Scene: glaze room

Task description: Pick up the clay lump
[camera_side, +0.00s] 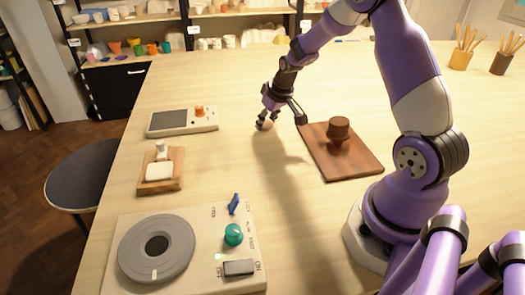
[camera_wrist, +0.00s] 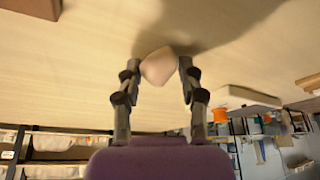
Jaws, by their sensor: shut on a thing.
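The clay lump (camera_wrist: 158,66) is a small pale, angular piece between my fingertips in the wrist view. In the side view the clay lump (camera_side: 265,126) shows small and partly hidden under my gripper (camera_side: 267,118). My gripper (camera_wrist: 160,72) is shut on it, with one finger at each side. The lump is at or very near the tabletop; I cannot tell whether it touches.
A brown board (camera_side: 357,163) with a brown knobbed block (camera_side: 338,132) lies to the right. A white device with an orange knob (camera_side: 199,111) stands left. A wooden block with a white pad (camera_side: 159,171) and a wheel panel (camera_side: 205,215) are nearer. The table behind is clear.

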